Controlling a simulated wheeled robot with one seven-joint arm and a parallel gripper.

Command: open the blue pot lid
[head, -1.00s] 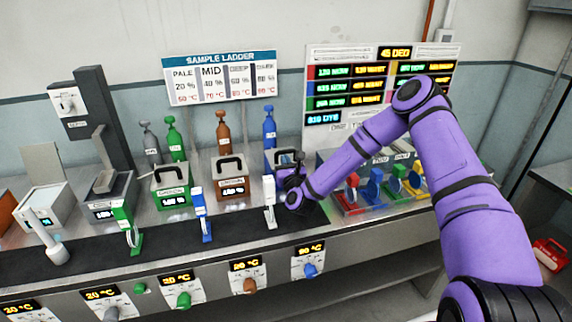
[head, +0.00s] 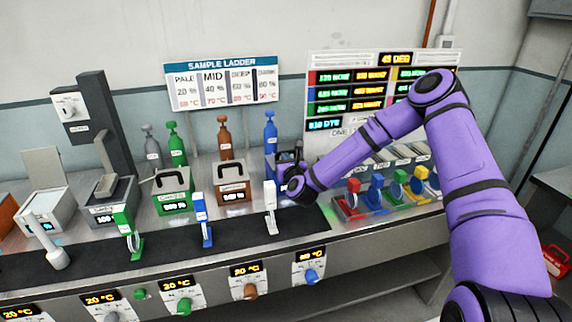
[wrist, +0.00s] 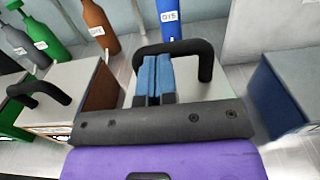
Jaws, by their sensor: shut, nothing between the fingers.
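The blue pot (head: 270,167) stands at the right end of the pot row in the head view, largely hidden behind my gripper. In the wrist view its black arched lid handle (wrist: 186,46) rises just beyond my fingers, over a pale lid top. My gripper (wrist: 158,60) is shut and empty, its two blue finger pads pressed together. The fingers overlap the left part of the handle's arch in the wrist view; I cannot tell whether they touch it. The lid looks down on the pot, though much of it is covered.
The brown pot (head: 234,196) and green pot (head: 171,204) stand to the left. A blue bottle (head: 270,133) stands behind the blue pot. A white upright lever (head: 269,205) stands in front. Coloured pieces (head: 375,192) sit to the right. The dark strip in front has clear stretches.

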